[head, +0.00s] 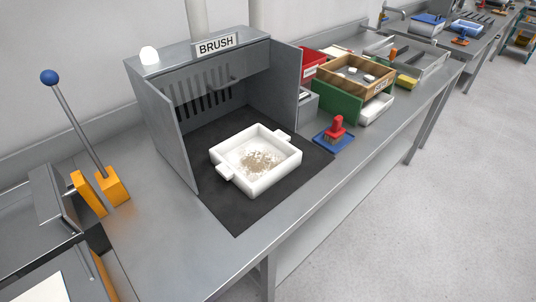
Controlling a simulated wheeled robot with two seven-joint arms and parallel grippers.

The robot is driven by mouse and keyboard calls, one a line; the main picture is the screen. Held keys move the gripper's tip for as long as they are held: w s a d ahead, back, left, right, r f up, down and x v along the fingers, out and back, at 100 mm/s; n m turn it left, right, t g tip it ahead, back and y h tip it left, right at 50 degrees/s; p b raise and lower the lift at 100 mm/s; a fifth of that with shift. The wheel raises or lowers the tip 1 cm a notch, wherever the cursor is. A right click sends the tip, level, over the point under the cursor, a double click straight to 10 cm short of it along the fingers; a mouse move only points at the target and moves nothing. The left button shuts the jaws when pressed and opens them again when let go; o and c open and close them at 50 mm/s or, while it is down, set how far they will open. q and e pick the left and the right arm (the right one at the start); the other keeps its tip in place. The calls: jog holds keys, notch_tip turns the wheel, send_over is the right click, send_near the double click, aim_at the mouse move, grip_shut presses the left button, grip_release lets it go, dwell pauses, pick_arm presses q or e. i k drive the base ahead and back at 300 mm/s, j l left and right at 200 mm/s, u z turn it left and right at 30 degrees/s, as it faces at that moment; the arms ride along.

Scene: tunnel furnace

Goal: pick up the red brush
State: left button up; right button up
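The red brush (336,128) stands upright on a small blue base (333,139) on the grey metal bench, to the right of the black mat. Its red handle points up, and its lower end is too small to make out. Neither of my grippers is in the head view.
A white tray (287,178) holding pale brown powder sits on the black mat (237,213) before the grey BRUSH booth (212,85). A green box (338,103) and a wooden crate (337,81) stand behind the brush. A blue-knobbed lever (75,110) rises at left. The bench front is clear.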

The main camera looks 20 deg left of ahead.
aim_at(333, 135)
jog(key=i+l+u, duration=0.35)
jog(key=i+l, duration=0.15)
jog(key=l, duration=0.15)
jog(key=i+l+u, duration=0.15)
jog(key=l, duration=0.25)
jog(key=i+l+u, duration=0.35)
jog(key=l, duration=0.5)
jog(key=i+j, duration=0.05)
jog(key=i, duration=0.05)
